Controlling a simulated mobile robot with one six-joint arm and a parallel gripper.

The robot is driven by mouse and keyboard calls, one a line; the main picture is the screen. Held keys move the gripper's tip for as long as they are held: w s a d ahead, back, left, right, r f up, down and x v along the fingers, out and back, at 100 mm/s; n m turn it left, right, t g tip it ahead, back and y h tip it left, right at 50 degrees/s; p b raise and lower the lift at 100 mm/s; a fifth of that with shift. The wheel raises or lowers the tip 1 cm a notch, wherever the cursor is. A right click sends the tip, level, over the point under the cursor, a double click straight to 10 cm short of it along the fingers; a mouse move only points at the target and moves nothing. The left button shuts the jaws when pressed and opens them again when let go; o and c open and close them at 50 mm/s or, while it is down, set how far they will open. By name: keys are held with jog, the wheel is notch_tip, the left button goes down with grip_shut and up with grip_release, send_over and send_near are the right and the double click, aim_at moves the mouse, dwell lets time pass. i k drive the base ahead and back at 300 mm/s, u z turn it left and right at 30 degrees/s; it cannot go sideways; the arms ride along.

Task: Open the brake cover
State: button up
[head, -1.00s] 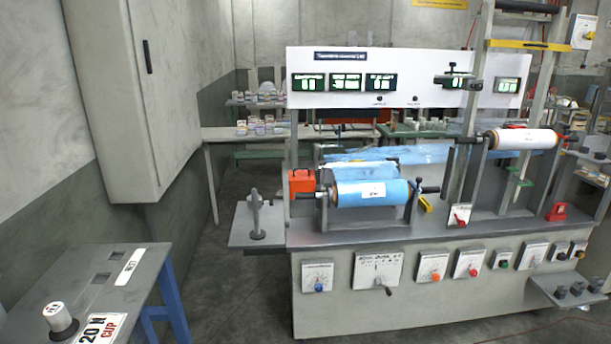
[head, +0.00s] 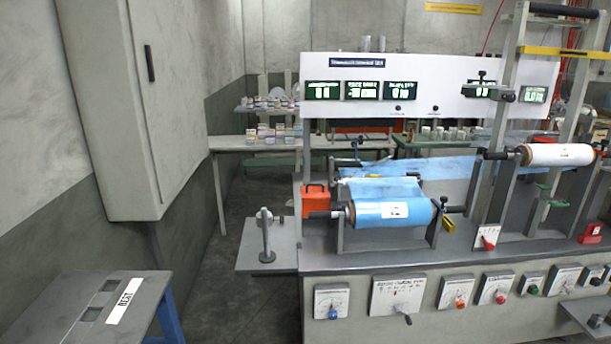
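An orange box-like cover (head: 315,201) with a dark handle on top stands at the left end of the machine, beside the blue film roll (head: 392,213). It looks closed and upright, and it may be the brake cover. The roll's dark shaft end passes in front of its lower part. My gripper is not in view.
The grey machine bench (head: 450,262) carries dials and knobs along its front. A side shelf with a small post (head: 266,236) juts out at its left. A grey table (head: 75,318) stands at the lower left, near a tall cabinet (head: 108,110). Dark floor lies between.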

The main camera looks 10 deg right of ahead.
aim_at(314, 197)
jog(key=i, duration=1.05)
jog(key=z, duration=0.3)
